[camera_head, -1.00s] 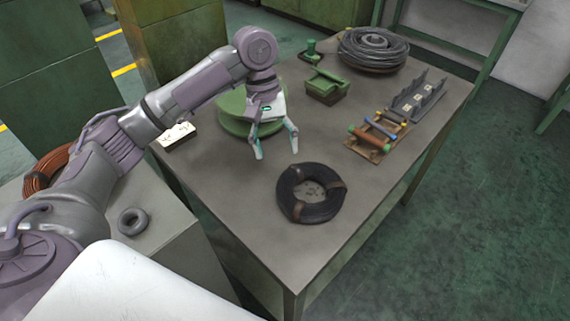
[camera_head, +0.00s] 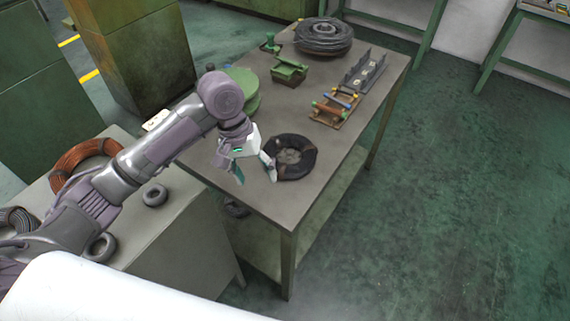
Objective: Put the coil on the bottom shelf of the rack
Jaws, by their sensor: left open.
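A black coil (camera_head: 307,160) with brown tape bands lies flat on the near end of a grey metal table (camera_head: 259,199). My left gripper (camera_head: 256,176) is open and empty, its fingers pointing down. In the picture it sits just left of the coil, with one finger by the coil's left rim; I cannot tell whether they touch. A second, larger coil of dark wire (camera_head: 323,40) lies at the table's far end. No rack can be made out for certain. My right gripper is not in view.
A green spool (camera_head: 246,100), green box (camera_head: 289,71), wooden holder with rollers (camera_head: 335,109) and grey channel piece (camera_head: 366,69) are on the table. A side cabinet holds a copper coil (camera_head: 75,159) and small dark rings (camera_head: 155,195). Floor right of the table is clear.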

